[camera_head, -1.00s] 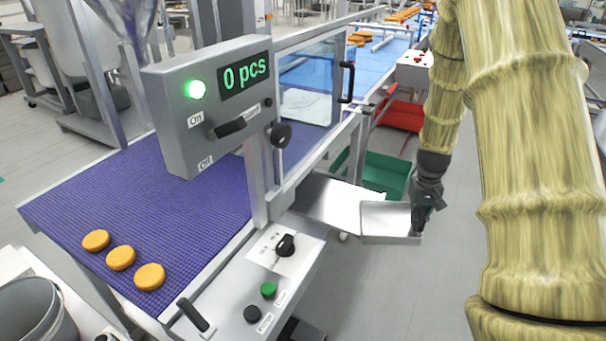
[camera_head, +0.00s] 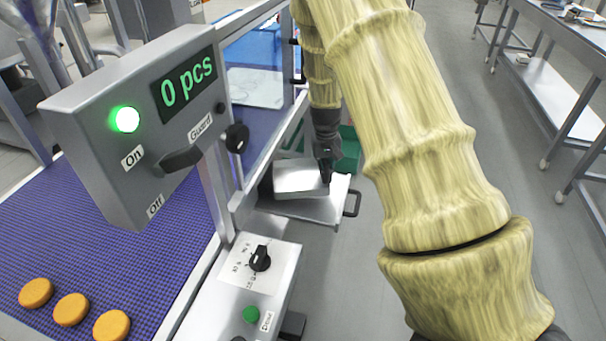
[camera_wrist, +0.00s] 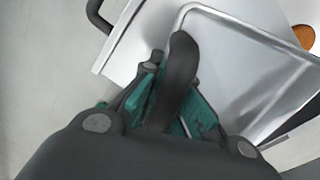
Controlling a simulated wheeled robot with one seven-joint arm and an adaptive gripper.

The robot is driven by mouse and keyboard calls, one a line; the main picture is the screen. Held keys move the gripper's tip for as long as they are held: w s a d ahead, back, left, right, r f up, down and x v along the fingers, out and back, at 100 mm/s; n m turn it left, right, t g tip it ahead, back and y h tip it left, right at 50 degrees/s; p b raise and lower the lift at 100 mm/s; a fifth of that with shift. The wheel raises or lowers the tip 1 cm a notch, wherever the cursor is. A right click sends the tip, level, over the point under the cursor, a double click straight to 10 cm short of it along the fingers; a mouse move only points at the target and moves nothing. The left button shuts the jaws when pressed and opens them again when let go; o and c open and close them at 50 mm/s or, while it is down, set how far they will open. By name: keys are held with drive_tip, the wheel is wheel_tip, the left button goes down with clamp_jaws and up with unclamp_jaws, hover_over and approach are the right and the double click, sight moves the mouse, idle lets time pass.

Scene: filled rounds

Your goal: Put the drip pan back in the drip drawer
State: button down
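The drip pan (camera_head: 298,178) is a shallow silver tray with a raised rim. In the head view it is over the open drip drawer (camera_head: 308,209), set toward the back left. Part of the drawer's floor and its dark handle (camera_head: 352,203) show in front and to the right. I cannot tell whether the pan touches the drawer floor.
A grey control box (camera_head: 140,125) with a green light reads 0 pcs. Several orange rounds (camera_head: 70,309) lie on the purple belt. A green crate (camera_head: 350,150) stands behind the drawer. A frame post (camera_head: 217,185) is close to its left.

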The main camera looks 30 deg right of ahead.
sight(305, 176)
drive_tip(key=w+a, duration=0.1)
drive_tip(key=w+a+r, duration=0.1)
drive_tip(key=a, duration=0.1)
drive_tip(key=shift+w+p, duration=0.35)
drive_tip(key=shift+p, duration=0.05)
drive_tip(key=shift+w+a+f, duration=0.1)
drive_tip(key=shift+w+a, duration=0.1)
drive_tip(key=shift+w, duration=0.05)
drive_tip(key=shift+w+a+f, duration=0.15)
drive_tip(key=shift+w+f, duration=0.1)
drive_tip(key=shift+w, duration=0.25)
drive_tip(key=shift+w+a+r, duration=0.1)
drive_tip(key=shift+w+a, duration=0.1)
drive_tip(key=shift+a+p, duration=0.2)
drive_tip(key=shift+p, duration=0.15)
wheel_tip(305, 176, down, 4)
drive_tip(key=shift+w+r+p, duration=0.15)
drive_tip(key=shift+r+p, duration=0.05)
drive_tip(key=shift+p, duration=0.25)
drive_tip(key=shift+r, duration=0.1)
drive_tip(key=shift+a, duration=0.1)
